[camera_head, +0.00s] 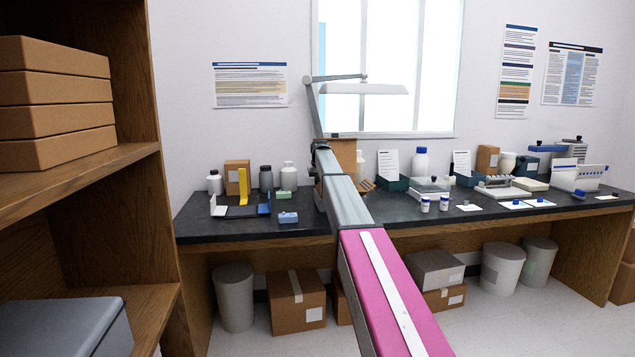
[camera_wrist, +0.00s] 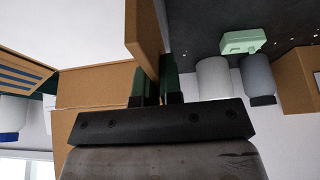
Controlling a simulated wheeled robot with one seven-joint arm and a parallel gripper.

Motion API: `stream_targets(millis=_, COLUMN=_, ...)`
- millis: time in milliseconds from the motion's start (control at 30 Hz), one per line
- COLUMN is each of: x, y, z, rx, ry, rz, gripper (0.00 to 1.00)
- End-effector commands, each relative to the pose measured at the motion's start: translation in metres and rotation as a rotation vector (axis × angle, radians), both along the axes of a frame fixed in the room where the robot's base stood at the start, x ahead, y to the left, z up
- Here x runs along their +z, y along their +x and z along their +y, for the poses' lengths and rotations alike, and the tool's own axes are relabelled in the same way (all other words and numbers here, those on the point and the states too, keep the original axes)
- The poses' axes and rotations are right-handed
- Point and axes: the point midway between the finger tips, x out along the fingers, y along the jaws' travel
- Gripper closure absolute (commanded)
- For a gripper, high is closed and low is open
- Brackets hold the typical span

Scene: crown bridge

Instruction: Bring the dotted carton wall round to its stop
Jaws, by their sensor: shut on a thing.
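The brown carton (camera_head: 344,151) stands on the dark bench, mostly hidden behind my arm in the head view. In the wrist view its body (camera_wrist: 95,86) shows to the left, and one carton wall (camera_wrist: 147,32) stands out from it. My gripper (camera_wrist: 157,84) has its green fingers on either side of that wall's edge and is shut on it. No dots show on the visible faces of the wall. I cannot tell how far the wall has turned, and no stop is visible. In the head view my arm hides the gripper.
A blue-capped bottle (camera_head: 420,163) and small vials (camera_head: 425,204) stand to the right. A lamp (camera_head: 362,88) reaches over the bench. A wooden shelf (camera_head: 100,168) is at left.

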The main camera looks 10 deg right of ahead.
Motion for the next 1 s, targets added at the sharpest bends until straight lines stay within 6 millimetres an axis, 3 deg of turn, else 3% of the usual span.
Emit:
stream_targets(millis=200, x=0.000, y=0.000, z=0.000, rx=0.000, ry=-0.001, rz=0.000, gripper=1.00)
stream_targets(millis=233, x=0.000, y=0.000, z=0.000, rx=0.000, ry=-0.001, rz=0.000, gripper=0.84)
stream_targets(millis=300, x=0.000, y=0.000, z=0.000, rx=0.000, ry=-0.001, rz=0.000, gripper=0.68)
stream_targets(millis=733, x=0.006, y=-0.003, z=0.000, rx=0.000, ry=-0.001, rz=0.000, gripper=0.68)
stream_targets(millis=1000, x=0.040, y=-0.017, z=0.001, rx=0.000, ry=-0.001, rz=-0.002, gripper=0.68)
